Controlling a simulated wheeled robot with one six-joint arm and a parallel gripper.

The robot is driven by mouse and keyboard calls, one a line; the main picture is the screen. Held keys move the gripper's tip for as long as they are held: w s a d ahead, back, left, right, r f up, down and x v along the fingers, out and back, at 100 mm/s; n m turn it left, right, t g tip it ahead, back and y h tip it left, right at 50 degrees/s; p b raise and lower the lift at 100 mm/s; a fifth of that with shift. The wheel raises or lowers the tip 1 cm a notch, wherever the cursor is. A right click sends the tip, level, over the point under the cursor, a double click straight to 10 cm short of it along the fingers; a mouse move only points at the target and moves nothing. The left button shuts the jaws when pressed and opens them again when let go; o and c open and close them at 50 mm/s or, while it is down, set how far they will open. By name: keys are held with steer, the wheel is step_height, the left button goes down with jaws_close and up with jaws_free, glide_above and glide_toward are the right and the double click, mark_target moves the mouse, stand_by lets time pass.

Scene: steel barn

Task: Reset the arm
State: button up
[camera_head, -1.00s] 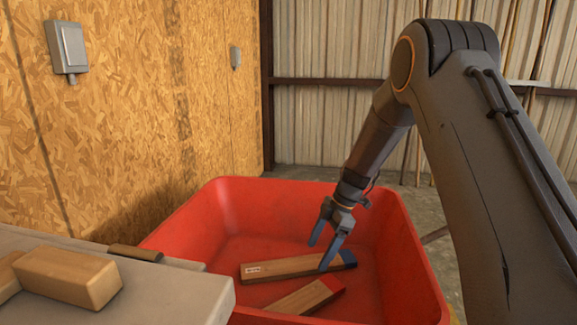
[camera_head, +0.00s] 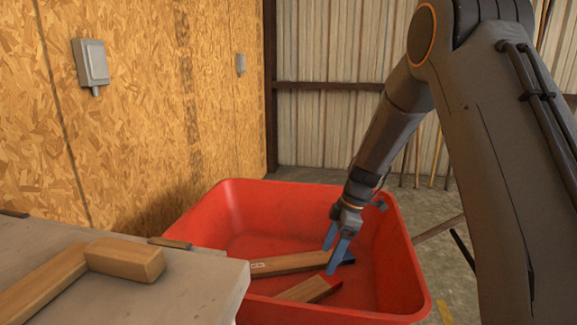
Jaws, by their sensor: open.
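My gripper (camera_head: 336,262) hangs from the arm over the red bin (camera_head: 228,212), with its blue fingers pointing down. The fingers are apart and hold nothing that I can see. Inside the bin lie two wooden pieces. The other is a wooden block with a red end (camera_head: 300,291), nearer the front of the bin. The fingers overlap the blocks in the picture, and I cannot tell whether they touch them.
A grey worktop (camera_head: 190,290) stands at the lower left, beside the bin. A wooden mallet-like piece (camera_head: 125,260) and a thin strip (camera_head: 169,243) lie on it. A chipboard wall (camera_head: 140,120) with grey switch boxes rises at the left. Concrete floor shows right of the bin.

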steer(key=s+d+r+m+h+p, duration=0.1)
steer(key=s+d+r+m+p, duration=0.1)
steer(key=s+r+m+p, duration=0.3)
steer(key=s+d+r+m+h+p, duration=0.1)
steer(key=s+d+r+m+p, duration=0.2)
steer(key=s+r+m+p, duration=0.3)
steer(key=s+d+r+m+h+p, duration=0.1)
steer(key=s+r+m+p, duration=0.5)
steer(key=s+r+p, duration=0.6)
steer(key=s+r, duration=0.3)
steer(key=s, duration=0.2)
steer(key=s+d+r, duration=0.1)
steer(key=s+r, duration=0.2)
steer(key=s, duration=0.3)
steer(key=shift+s+d+r+t+h, duration=0.15)
steer(key=shift+d+r+t+h, duration=0.1)
steer(key=shift+t+h, duration=0.15)
